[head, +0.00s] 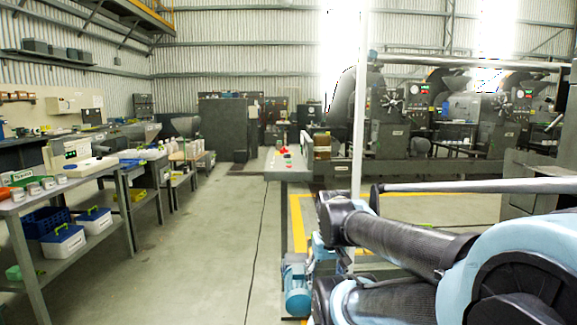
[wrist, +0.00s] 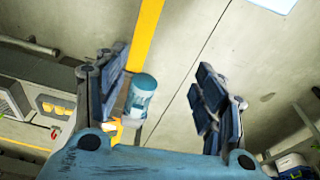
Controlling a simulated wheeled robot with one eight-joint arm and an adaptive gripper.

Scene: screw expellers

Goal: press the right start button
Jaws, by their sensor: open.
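Two dark screw expellers stand at the back right in the head view, a left one (head: 392,115) and a right one (head: 510,110). Each has a front panel with small coloured spots and gauges, too small to pick out a start button for certain. A grey console (head: 275,176) at centre carries small red parts (head: 285,151). My gripper (wrist: 162,68) is open and empty in the wrist view, its two dark fingers spread over the floor. It touches no button. The head view shows my arm at lower right but no clear gripper.
A white post (head: 360,120) and a grey rail (head: 460,186) stand near my arm. A blue motor (head: 297,290) sits low at centre and shows between the fingers in the wrist view (wrist: 144,92). Workbenches (head: 125,215) line the left. The aisle floor (head: 205,255) is clear.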

